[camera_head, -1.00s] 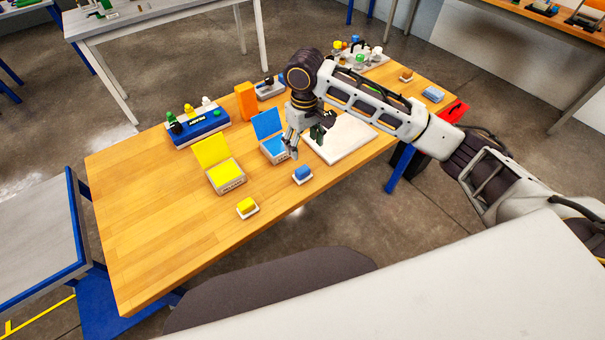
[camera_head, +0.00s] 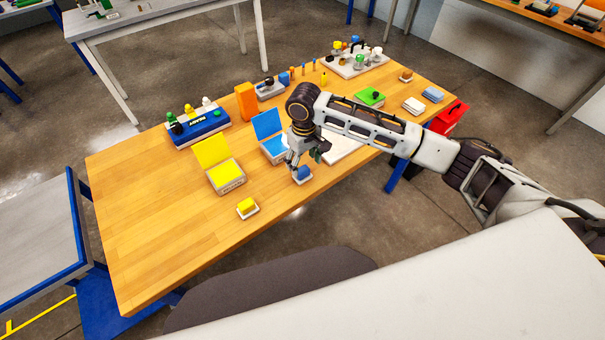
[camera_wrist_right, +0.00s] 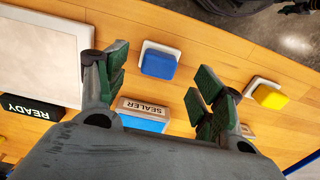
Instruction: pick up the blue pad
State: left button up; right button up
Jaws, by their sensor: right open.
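The blue pad (camera_head: 303,175) sits on a small white base near the table's front edge in the head view. It also shows in the right wrist view (camera_wrist_right: 159,65), ahead of and between the spread fingers. My right gripper (camera_head: 304,162) is open and empty, just above and behind the pad in the head view. Its green-padded fingers (camera_wrist_right: 160,95) stand apart on either side in the wrist view, not touching the pad. The gripper partly covers the pad in the head view. My left gripper is not in view.
A yellow pad (camera_head: 246,206) on a white base lies to the left. Open yellow (camera_head: 229,184) and blue (camera_head: 270,145) boxes stand behind. A white board (camera_head: 344,148) lies right of the gripper. The table's left part is clear.

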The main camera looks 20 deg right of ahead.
aim_at(303, 169)
jog(key=shift+f, duration=0.2)
jog(key=shift+w+a+f+p, duration=0.1)
jog(key=shift+w+f+p, duration=0.1)
jog(key=shift+f, duration=1.1)
jog(key=shift+w+f+p, duration=0.1)
jog(key=shift+f+p, duration=0.1)
jog(key=shift+f, duration=1.05)
jog(key=c, duration=1.1)
jog(key=shift+r, duration=0.1)
jog(key=shift+r+b, duration=0.4)
jog(key=shift+r, duration=4.5)
